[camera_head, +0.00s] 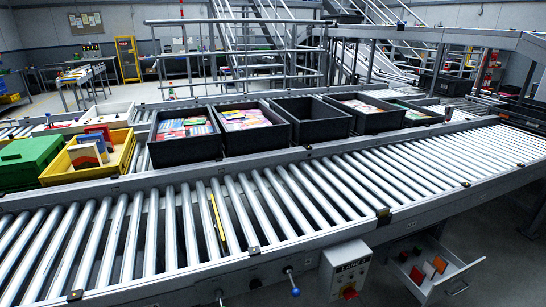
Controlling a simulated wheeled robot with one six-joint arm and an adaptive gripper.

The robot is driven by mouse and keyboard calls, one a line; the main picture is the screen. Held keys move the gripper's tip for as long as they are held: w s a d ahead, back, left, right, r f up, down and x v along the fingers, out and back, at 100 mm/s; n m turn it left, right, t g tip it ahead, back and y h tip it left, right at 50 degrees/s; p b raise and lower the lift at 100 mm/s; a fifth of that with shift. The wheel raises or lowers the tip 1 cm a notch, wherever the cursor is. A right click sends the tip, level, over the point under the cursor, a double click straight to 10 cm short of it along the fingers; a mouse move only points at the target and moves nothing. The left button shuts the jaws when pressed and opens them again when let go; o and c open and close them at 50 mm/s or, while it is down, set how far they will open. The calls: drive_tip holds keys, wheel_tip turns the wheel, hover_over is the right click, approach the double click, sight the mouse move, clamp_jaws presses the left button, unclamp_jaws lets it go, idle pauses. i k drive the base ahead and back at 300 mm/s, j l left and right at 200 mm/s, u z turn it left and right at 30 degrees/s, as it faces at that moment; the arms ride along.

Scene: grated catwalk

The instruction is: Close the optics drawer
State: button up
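A pale drawer (462,275) stands pulled open at the lower right, below the near edge of the roller conveyor. Its front panel faces the lower right, clear of the frame it slides in. Several small red, orange, white and green items lie inside. I cannot read any label on it. My gripper and arm are not in view.
The roller conveyor (200,222) spans the foreground. A control box (333,273) with a red knob hangs left of the drawer, near a blue-knobbed lever (292,282). Black bins (186,151), a yellow bin (70,172) and a green bin (28,158) stand behind. Floor shows right of the drawer.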

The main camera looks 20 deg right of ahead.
sight(457, 275)
drive_tip(key=z, duration=1.35)
drive_tip(key=i+j+z, duration=0.1)
drive_tip(key=i, duration=0.25)
drive_tip(key=i+j+z, duration=0.1)
drive_tip(key=i, duration=0.3)
drive_tip(key=i+j+z, duration=0.1)
drive_tip(key=i+j, duration=0.2)
